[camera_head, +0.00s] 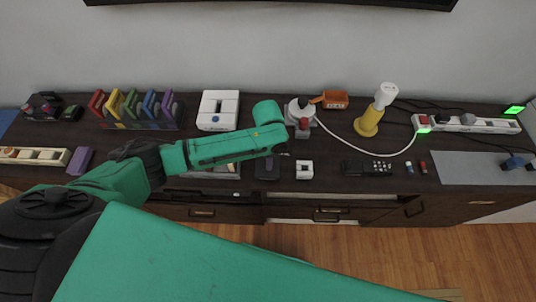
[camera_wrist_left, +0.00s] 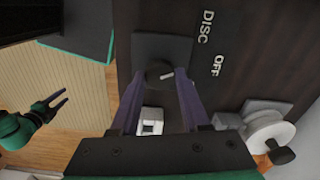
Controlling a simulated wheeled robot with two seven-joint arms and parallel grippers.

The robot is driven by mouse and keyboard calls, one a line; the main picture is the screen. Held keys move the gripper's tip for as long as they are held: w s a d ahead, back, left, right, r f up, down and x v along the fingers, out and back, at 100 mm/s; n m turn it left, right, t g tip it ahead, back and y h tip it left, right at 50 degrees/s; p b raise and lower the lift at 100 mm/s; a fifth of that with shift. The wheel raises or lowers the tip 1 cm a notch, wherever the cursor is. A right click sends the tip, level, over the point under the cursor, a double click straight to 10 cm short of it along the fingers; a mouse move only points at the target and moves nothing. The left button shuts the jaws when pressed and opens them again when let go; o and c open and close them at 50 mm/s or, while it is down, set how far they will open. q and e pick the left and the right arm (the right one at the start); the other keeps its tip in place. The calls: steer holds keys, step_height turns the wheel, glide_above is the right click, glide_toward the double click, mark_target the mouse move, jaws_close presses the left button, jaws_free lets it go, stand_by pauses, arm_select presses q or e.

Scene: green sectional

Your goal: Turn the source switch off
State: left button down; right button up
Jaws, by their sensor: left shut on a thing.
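The source switch is a dark round knob (camera_wrist_left: 155,70) with a light pointer mark, on a square black plate (camera_wrist_left: 150,45). The words DISC and OFF (camera_wrist_left: 218,65) stand beside the plate in the left wrist view, and the mark points roughly toward OFF. My left gripper (camera_wrist_left: 161,78) is shut on the knob, one finger on each side. In the head view the plate (camera_head: 267,168) lies at the front of the cabinet top, below the end of my left arm, which hides the fingertips. My right gripper (camera_wrist_left: 60,101) is open and empty above the floor.
A small white block (camera_head: 304,169) sits just right of the plate. A white and grey device (camera_head: 300,111), a yellow-based item (camera_head: 369,122), a black remote (camera_head: 366,168) and a power strip (camera_head: 468,123) stand further right. A white box (camera_head: 218,110) stands behind my left arm.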

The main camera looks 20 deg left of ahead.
arm_select(q)
steer(key=shift+r+m+p, duration=0.2)
steer(key=shift+m+p, duration=0.45)
steer(key=shift+m, duration=0.55)
steer(key=shift+f+m+p, duration=0.1)
steer(key=shift+m+p, duration=0.35)
steer(key=shift+m, duration=0.75)
steer(key=shift+w, duration=0.1)
steer(key=shift+c, duration=1.9)
jaws_free()
step_height(320, 180, up, 14)
steer(key=b, duration=0.1)
steer(key=shift+r, duration=0.25)
